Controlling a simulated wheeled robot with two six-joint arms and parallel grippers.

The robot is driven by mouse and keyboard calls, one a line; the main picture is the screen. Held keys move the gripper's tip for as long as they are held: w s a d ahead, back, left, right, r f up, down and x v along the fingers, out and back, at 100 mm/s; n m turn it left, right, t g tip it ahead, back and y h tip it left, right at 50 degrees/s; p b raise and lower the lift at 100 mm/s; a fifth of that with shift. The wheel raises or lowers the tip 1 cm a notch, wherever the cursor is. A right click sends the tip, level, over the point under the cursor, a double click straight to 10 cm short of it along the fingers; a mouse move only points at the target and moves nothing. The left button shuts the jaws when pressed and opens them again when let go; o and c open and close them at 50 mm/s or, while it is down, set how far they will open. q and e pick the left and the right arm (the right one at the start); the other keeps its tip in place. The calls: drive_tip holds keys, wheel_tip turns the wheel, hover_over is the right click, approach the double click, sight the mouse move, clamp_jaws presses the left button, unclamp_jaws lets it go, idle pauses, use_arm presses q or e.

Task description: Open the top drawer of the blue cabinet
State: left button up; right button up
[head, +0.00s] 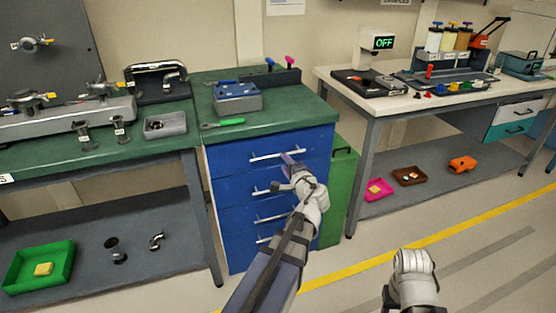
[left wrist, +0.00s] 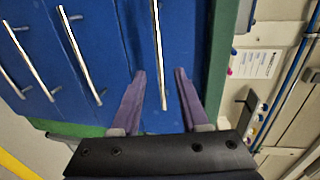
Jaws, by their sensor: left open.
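The blue cabinet (head: 228,195) stands under a green worktop, with several drawers, each with a horizontal silver bar handle. All its drawers look closed. The top drawer's handle (head: 264,157) is the uppermost bar. My left gripper (head: 289,160) is at the right part of this handle, its purple fingers open. In the left wrist view, the top handle (left wrist: 159,45) runs into the gap between the open fingertips (left wrist: 160,72), with a finger on either side and space around the bar. I cannot tell whether a finger touches the drawer front.
A blue-topped box (head: 237,103) and a green-handled tool (head: 224,123) lie on the cabinet's worktop (head: 290,110). A green cabinet (head: 341,190) stands close on the right, beside a workbench (head: 366,112). The floor in front is open, with a yellow line (head: 440,235).

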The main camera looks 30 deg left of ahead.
sight(278, 155)
use_arm(q)
drive_tip(key=b+x, duration=0.1)
drive_tip(key=x, duration=0.6)
drive_tip(key=shift+w+a+f, duration=0.1)
drive_tip(key=shift+a, duration=0.1)
clamp_jaws()
idle(1.3)
